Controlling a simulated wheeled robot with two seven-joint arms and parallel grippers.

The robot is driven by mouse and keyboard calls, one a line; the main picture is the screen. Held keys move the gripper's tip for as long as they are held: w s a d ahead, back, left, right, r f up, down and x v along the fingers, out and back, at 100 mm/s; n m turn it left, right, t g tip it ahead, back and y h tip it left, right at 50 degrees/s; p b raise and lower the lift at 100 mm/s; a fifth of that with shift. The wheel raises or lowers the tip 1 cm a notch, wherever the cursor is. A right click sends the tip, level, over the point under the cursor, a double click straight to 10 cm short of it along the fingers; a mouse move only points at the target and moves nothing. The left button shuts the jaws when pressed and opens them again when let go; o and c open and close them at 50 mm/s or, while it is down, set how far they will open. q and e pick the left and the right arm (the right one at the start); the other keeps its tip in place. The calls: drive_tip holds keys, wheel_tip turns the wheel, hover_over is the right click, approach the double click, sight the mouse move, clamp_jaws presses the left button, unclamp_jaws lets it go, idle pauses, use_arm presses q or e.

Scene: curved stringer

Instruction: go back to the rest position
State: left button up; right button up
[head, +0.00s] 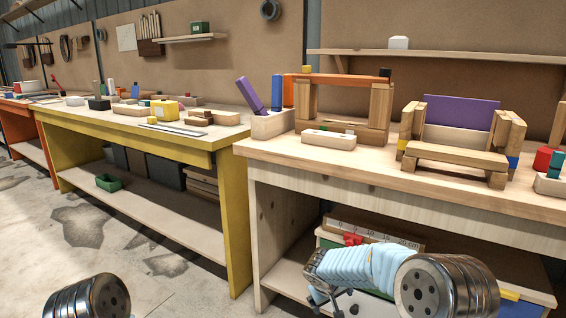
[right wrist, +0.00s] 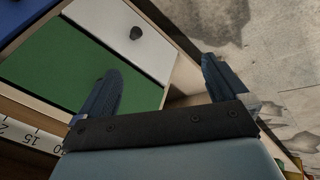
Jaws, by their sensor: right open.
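My right gripper (right wrist: 161,68) is open and empty in the right wrist view, with its two dark fingers spread apart. In the head view, my right arm comes in at the bottom right, and the right gripper (head: 328,290) hangs low before the lower shelf of the pale wooden bench (head: 350,185). I cannot tell its exact distance from the shelf. Only a metal joint of my left arm shows at the bottom left of the head view; the left gripper is out of the frame.
A drawer unit with a green front (right wrist: 60,65) and a white front (right wrist: 125,35) lies beyond my right fingers. Blocks stand on the pale bench. A yellow bench (head: 235,220) adjoins it. Concrete floor (head: 150,270) is open at left.

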drive_tip(key=s+a+f+g+y, duration=0.2)
drive_tip(key=s+f+g+y, duration=0.1)
drive_tip(key=s+f, duration=0.7)
drive_tip(key=s+f+m+y, duration=0.2)
drive_tip(key=s+f, duration=0.4)
drive_tip(key=s, duration=0.5)
drive_tip(key=s+f+m+y, duration=0.2)
drive_tip(key=s+f+m, duration=0.2)
drive_tip(key=s, duration=0.7)
drive_tip(key=shift+s+a+f+g, duration=0.15)
drive_tip(key=shift+s+f+g, duration=0.25)
drive_tip(key=shift+f, duration=0.45)
